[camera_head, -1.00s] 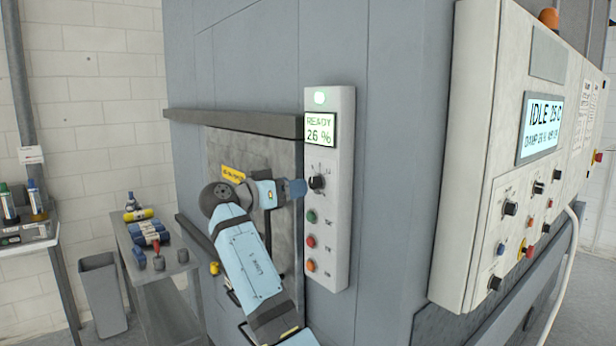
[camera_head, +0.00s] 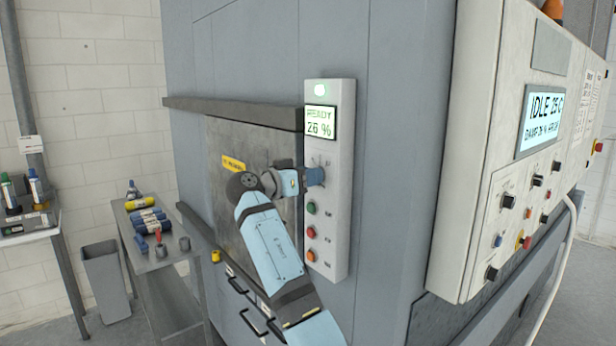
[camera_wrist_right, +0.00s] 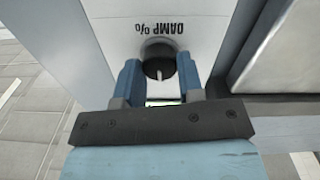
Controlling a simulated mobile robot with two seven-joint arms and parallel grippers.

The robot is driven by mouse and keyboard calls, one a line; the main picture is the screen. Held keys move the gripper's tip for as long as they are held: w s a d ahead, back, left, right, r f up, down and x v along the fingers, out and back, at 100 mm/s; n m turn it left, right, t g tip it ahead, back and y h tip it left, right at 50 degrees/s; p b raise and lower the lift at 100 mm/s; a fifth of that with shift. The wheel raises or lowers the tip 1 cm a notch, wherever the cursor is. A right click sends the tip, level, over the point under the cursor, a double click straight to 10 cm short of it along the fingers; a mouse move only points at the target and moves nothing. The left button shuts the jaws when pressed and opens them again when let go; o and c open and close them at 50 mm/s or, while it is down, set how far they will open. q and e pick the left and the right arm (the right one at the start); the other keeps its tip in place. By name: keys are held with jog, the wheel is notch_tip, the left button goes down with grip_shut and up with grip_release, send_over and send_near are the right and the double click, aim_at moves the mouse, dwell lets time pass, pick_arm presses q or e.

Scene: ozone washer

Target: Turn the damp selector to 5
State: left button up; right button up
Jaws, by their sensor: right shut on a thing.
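The damp selector (camera_wrist_right: 158,62) is a round black knob with a white pointer line, under the upside-down label "DAMP %" in the right wrist view. Its pointer runs toward the bottom of that picture. It sits on a narrow white panel (camera_head: 326,259) beside the door. My right gripper (camera_wrist_right: 158,75) has one blue finger on each side of the knob and is shut on it. In the head view the right gripper (camera_head: 315,176) reaches the panel and hides most of the knob. The scale numbers are too small to read. My left gripper is out of view.
The panel's screen (camera_head: 320,122) reads "READY 26 %". Green, red and orange buttons (camera_head: 310,232) sit below the knob. A larger control box (camera_head: 470,170) stands out at right. A grey cart (camera_head: 165,262) with bottles and a bin (camera_head: 106,285) stand at left.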

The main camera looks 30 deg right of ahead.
pick_arm(q)
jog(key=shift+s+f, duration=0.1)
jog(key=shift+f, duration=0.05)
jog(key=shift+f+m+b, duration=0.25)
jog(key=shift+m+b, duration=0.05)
jog(key=shift+b, duration=0.45)
pick_arm(e)
jog(key=shift+n, duration=4)
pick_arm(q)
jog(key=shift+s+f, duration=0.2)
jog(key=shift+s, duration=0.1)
pick_arm(e)
jog(key=o, duration=0.9)
jog(key=shift+o, duration=0.2)
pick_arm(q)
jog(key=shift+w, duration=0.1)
